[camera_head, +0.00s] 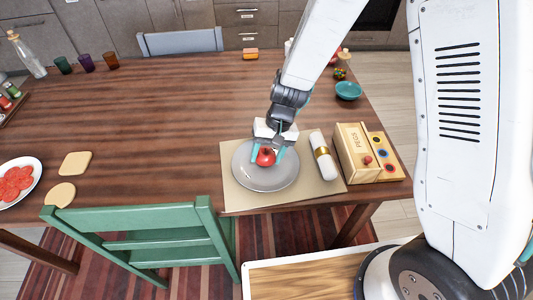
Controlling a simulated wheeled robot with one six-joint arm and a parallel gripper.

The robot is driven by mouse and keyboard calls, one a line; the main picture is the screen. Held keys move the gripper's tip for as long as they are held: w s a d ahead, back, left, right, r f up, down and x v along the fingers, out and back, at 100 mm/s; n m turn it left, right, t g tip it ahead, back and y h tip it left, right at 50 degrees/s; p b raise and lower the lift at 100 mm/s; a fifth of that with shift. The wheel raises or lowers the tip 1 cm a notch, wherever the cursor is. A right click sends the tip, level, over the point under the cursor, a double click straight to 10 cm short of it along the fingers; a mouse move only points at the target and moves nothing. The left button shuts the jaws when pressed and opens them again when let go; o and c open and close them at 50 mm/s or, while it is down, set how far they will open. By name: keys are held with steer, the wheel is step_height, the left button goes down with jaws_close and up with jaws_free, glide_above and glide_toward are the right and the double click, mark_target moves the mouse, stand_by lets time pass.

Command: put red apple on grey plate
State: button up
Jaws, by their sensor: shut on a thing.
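The red apple (265,157) is between the teal fingers of my gripper (267,156), which is shut on it. The grey plate (264,181) lies on a beige placemat near the front edge of the wooden table. The gripper and apple are over the upper middle part of the plate. I cannot tell whether the apple touches the plate. My gripper hides part of the plate's far rim.
A rolled napkin (323,157), a wooden box (354,152) and a block with coloured dots (384,158) stand right of the plate. A green chair (160,236) is at the front edge. The table's middle is clear.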

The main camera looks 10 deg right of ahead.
steer(key=o, duration=1)
steer(key=shift+f, duration=0.1)
steer(key=shift+o, duration=0.2)
steer(key=v, duration=1.2)
steer(key=s+d+r+t+h, duration=0.1)
steer(key=s+d+r, duration=0.7)
steer(key=r, duration=0.4)
steer(key=s+d+r+t+h, duration=0.1)
steer(key=s+d+r, duration=0.1)
steer(key=s+d, duration=0.2)
steer(key=s+d+r+h, duration=0.1)
steer(key=s+d+r, duration=0.2)
steer(key=s, duration=0.7)
steer(key=shift+s+d+t, duration=0.25)
steer(key=shift+d+t, duration=0.15)
steer(key=shift+d, duration=0.45)
steer(key=shift+r, duration=0.15)
